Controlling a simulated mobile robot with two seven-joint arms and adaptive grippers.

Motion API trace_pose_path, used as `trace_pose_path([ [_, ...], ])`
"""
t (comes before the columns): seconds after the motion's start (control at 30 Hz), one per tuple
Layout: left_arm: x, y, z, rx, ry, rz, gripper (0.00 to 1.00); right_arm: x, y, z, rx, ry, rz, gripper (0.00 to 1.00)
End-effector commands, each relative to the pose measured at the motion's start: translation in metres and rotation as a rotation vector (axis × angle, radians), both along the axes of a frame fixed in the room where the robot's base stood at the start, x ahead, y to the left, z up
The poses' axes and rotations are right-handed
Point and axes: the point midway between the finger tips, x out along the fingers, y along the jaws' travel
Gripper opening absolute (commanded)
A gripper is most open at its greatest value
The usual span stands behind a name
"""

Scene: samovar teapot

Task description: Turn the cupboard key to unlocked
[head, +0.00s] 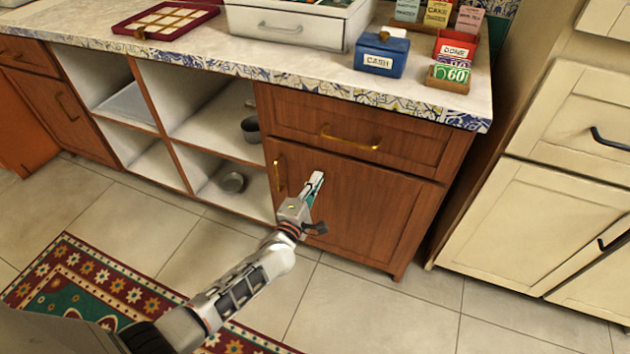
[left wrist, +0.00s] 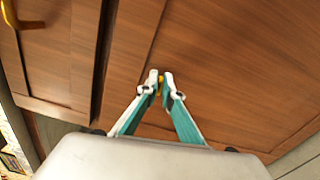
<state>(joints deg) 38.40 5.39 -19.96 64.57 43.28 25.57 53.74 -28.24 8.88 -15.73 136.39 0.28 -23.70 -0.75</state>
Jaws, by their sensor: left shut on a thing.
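The cupboard door (head: 375,215) is brown wood, closed, with a brass handle (head: 279,175) on its left side. My left gripper (head: 317,178) is at the upper left part of the door, its fingertips against or very near the wood. In the left wrist view my left gripper (left wrist: 161,79) has its fingertips closed around a small yellow piece, the key (left wrist: 160,84). Most of the key is hidden by the fingers, so its turn angle cannot be told. My right gripper is not in view.
A closed drawer (head: 350,126) with a brass handle sits above the door. Open white shelves (head: 190,110) with grey pots are to the left. The countertop (head: 300,80) holds a blue cash box (head: 381,53). Cream cabinets (head: 500,215) stand right; tiled floor is clear in front.

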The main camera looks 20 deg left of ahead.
Motion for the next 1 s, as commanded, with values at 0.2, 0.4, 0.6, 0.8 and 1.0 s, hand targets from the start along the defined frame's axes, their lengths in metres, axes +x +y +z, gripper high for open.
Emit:
trace_pose_path([
  [0.2, 0.0002, 0.0000, -0.0001, 0.106, -0.004, 0.001, 0.00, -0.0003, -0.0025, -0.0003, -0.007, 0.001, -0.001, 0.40],
  [0.4, 0.0000, -0.0001, -0.0008, 0.156, -0.006, 0.000, 0.00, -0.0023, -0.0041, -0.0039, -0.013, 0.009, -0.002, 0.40],
  [0.6, 0.0000, 0.0000, -0.0011, 0.170, -0.007, 0.001, 0.00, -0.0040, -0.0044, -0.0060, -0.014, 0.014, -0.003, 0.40],
  [0.8, 0.0000, 0.0000, -0.0012, 0.171, -0.006, 0.000, 0.00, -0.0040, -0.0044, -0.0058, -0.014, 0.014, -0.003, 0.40],
  [1.0, 0.0000, 0.0001, -0.0012, 0.171, -0.006, 0.000, 0.23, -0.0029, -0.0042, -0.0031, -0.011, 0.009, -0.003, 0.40],
])
